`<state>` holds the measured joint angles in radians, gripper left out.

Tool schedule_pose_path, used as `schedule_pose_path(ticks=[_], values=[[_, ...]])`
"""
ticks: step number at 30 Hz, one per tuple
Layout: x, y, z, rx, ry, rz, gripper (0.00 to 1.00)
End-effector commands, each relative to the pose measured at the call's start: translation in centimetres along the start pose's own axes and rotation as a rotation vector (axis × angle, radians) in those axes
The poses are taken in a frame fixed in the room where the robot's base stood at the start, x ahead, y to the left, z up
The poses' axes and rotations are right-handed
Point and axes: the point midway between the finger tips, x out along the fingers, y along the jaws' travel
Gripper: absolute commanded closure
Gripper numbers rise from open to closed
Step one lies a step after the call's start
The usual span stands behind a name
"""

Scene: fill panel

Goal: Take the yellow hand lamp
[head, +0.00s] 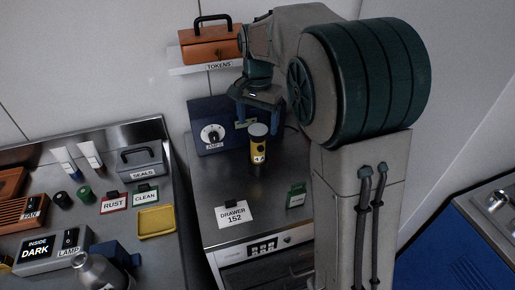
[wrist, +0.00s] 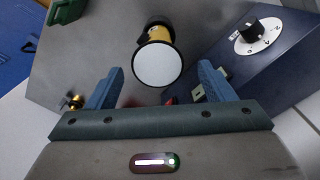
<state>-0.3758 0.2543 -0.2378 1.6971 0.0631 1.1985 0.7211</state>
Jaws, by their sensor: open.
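The yellow hand lamp (head: 259,150) stands upright on the steel top of the drawer cabinet, with a black cap and a pale round top. In the wrist view the lamp (wrist: 158,64) shows its white round face toward the camera, with a little yellow body behind it. My gripper (head: 258,103) is above and behind the lamp in the head view. In the wrist view my gripper (wrist: 160,80) is open, with blue fingers on either side of the lamp's face. The fingers appear apart from the lamp.
A blue dial box (head: 211,132) stands just left of and behind the lamp. A brown case (head: 210,45) sits on the shelf above. The left bench holds several items.

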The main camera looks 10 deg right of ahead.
Motion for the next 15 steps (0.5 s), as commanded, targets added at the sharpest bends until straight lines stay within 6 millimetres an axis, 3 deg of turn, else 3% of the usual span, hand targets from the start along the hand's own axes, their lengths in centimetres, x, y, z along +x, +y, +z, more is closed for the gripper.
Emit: schedule_pose_path(ticks=[9, 15], values=[[4.0, 0.2, 0.4, -0.001, -0.003, 0.002, 0.25], [5.3, 0.2, 0.3, 0.0, 0.0, -0.001, 0.25]])
